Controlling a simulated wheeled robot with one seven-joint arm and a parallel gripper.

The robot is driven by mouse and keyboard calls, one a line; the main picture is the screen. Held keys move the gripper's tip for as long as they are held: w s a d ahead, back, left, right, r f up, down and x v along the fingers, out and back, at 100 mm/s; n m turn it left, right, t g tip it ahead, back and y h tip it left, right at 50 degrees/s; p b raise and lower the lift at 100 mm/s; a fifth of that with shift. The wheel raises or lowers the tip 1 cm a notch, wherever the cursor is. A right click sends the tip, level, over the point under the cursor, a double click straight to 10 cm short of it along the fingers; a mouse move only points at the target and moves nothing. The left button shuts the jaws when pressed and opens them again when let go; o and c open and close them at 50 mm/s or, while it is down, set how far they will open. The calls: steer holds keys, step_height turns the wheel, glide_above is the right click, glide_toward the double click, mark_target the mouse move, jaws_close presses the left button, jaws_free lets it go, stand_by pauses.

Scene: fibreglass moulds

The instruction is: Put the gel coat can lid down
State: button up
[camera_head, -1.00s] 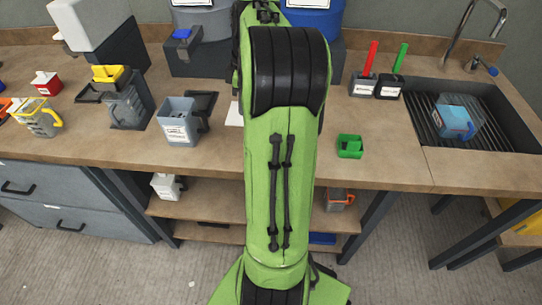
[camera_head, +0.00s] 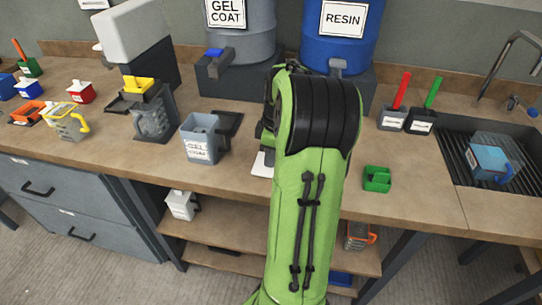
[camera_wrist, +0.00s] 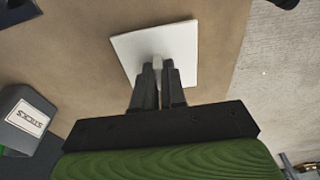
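The gel coat can lid is a flat white square plate with a small knob; the wrist view shows it (camera_wrist: 185,45) over the brown worktop. My gripper (camera_wrist: 158,70) has its two fingers close on either side of the knob. In the head view only a sliver of the lid (camera_head: 261,165) shows beside my green arm, low at the worktop's front part; whether it touches the surface I cannot tell. My arm hides the gripper there. The grey gel coat can (camera_head: 200,148) stands open-topped to the left.
A green tray (camera_head: 377,179) lies right of my arm. Stick holders (camera_head: 407,119) stand near the sink (camera_head: 460,150). A scale-like stand (camera_head: 153,115) and jars are at left. Gel coat (camera_head: 240,45) and resin (camera_head: 342,35) drums stand behind. The worktop's front edge is close to the lid.

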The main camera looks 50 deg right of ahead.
steer(key=o, duration=0.4)
step_height(320, 180, up, 12)
steer(key=s+p, duration=0.1)
steer(key=p, duration=0.4)
steer(key=w+a+r+m+t+h, duration=0.1)
steer(key=a+r, duration=0.1)
steer(key=a, duration=0.8)
steer(key=w+a+r+m+h, duration=0.1)
steer(key=a+r, duration=0.1)
steer(key=a, duration=0.7)
steer(key=s+a+f+m+t+y, duration=0.1)
steer(key=s+a+f+m+t, duration=0.1)
steer(key=s+a, duration=0.7)
steer(key=a+f+t, duration=0.1)
steer(key=a, duration=0.1)
steer(key=shift+s+a+m, duration=0.3)
steer(key=shift+a, duration=0.1)
